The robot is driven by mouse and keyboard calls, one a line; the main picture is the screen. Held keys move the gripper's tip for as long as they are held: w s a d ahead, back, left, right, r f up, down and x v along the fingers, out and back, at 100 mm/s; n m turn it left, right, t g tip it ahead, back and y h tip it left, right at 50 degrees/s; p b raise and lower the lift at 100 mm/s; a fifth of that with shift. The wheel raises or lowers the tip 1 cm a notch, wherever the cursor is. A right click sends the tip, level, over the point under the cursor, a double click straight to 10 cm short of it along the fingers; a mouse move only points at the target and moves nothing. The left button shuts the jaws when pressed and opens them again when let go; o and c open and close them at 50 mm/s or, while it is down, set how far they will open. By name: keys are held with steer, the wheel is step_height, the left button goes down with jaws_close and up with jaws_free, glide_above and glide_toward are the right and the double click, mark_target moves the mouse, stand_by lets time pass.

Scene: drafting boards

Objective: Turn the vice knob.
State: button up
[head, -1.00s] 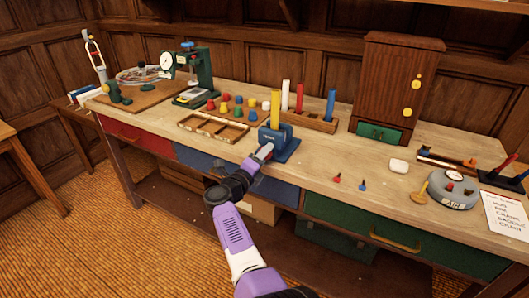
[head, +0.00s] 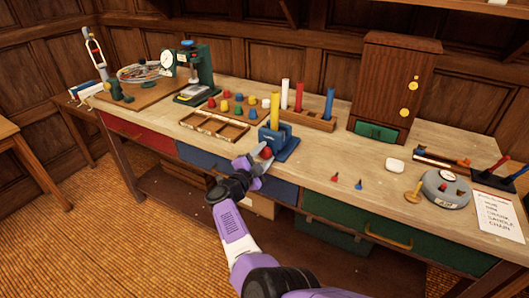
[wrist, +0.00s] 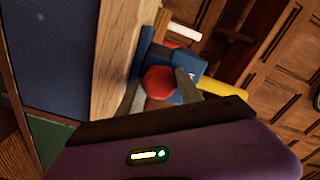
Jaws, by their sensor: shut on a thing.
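The blue vice (head: 279,142) stands at the front edge of the workbench, with an upright yellow rod (head: 275,108) at it. Its round red knob (head: 266,153) faces the front of the bench. The knob also shows in the wrist view (wrist: 159,82), in front of the blue vice body (wrist: 188,67). My gripper (head: 260,160) is at the knob, with one finger on each side. In the wrist view my gripper (wrist: 161,90) is shut on the knob, and the contact faces are partly hidden.
A sectioned wooden tray (head: 215,127) and several coloured pegs lie left of the vice. A rack (head: 313,120) with upright rods stands behind it. Two small pegs and a white block (head: 395,165) lie to the right. Drawers are below the bench edge.

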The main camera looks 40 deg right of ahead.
steer(key=n+p, duration=0.1)
steer(key=n, duration=0.3)
steer(key=shift+w+n, duration=0.1)
steer(key=shift+n, duration=0.3)
steer(key=n, duration=0.3)
steer(key=shift+n+p, duration=0.3)
steer(key=shift+p, duration=0.1)
steer(key=n, duration=0.4)
steer(key=shift+a+n+p, duration=0.1)
steer(key=shift+n+p, duration=0.2)
steer(key=n, duration=0.3)
steer(key=shift+n, duration=0.3)
steer(key=n, duration=0.6)
steer(key=shift+f+p, duration=0.15)
steer(key=shift+p, duration=0.15)
steer(key=n, duration=0.5)
steer(key=shift+n, duration=0.4)
